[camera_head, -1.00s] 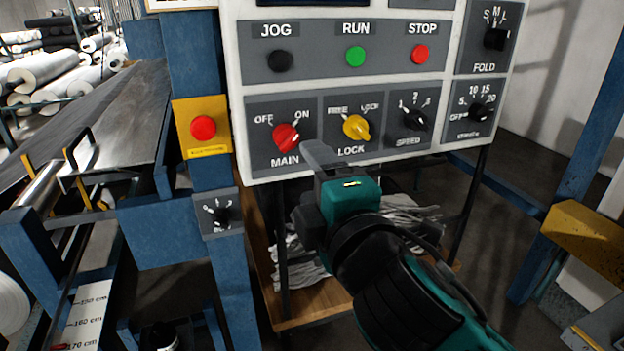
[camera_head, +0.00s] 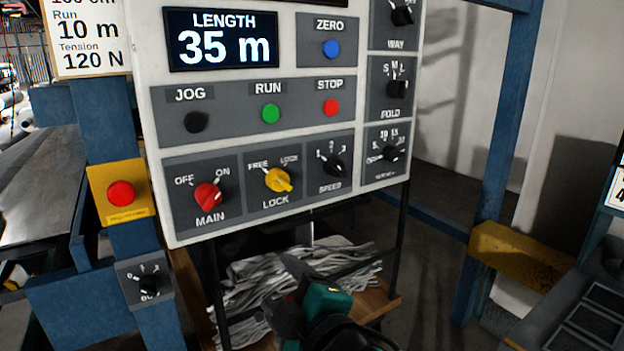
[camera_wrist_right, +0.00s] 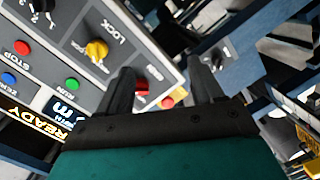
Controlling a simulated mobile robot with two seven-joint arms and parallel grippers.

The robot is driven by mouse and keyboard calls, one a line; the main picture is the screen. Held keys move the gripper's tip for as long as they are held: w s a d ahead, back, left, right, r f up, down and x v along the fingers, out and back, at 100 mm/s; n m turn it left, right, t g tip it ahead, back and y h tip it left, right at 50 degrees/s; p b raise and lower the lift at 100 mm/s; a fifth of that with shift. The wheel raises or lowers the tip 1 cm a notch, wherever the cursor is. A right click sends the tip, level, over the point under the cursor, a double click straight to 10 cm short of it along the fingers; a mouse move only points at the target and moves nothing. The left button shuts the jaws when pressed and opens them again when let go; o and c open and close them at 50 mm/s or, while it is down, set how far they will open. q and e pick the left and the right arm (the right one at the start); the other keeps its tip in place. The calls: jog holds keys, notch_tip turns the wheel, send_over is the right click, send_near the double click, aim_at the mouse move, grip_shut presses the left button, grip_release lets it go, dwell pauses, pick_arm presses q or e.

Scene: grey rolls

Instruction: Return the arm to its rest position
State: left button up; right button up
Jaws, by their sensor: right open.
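My right gripper (camera_head: 308,238) is low in the head view, below the control panel (camera_head: 240,236), with my teal and black wrist behind it. It is clear of the panel and holds nothing. In the right wrist view the two dark fingers (camera_wrist_right: 162,72) stand apart, with panel parts showing beyond the gap. The red MAIN knob (camera_head: 208,196) has its white mark toward ON; it also shows in the wrist view (camera_wrist_right: 142,88). The yellow LOCK knob (camera_head: 278,180) is beside it. My left gripper is in neither view.
A grey cloth pile (camera_head: 290,280) lies on a wooden shelf under the panel. A red button on a yellow plate (camera_head: 121,194) and a small black dial (camera_head: 149,284) are on the blue post at left. A yellow beam (camera_head: 530,255) stands at right.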

jog(key=s+d+f+m+g+h, duration=0.1)
jog(key=s+d+f+m, duration=0.4)
jog(key=f, duration=0.5)
jog(key=s+d+f+m+g+h, duration=0.1)
jog(key=s+d+f+m+h, duration=0.2)
jog(key=d+f, duration=0.7)
jog(key=s+d+f+m+g+h, duration=0.1)
jog(key=s+d+f+m+h, duration=0.1)
jog(key=s+d+f+m, duration=0.5)
notch_tip(320, 180, down, 3)
jog(key=shift+d+f+m+h, duration=0.2)
jog(key=shift+d+m+h, duration=0.1)
jog(key=shift+d, duration=0.3)
jog(key=shift+c, duration=0.3)
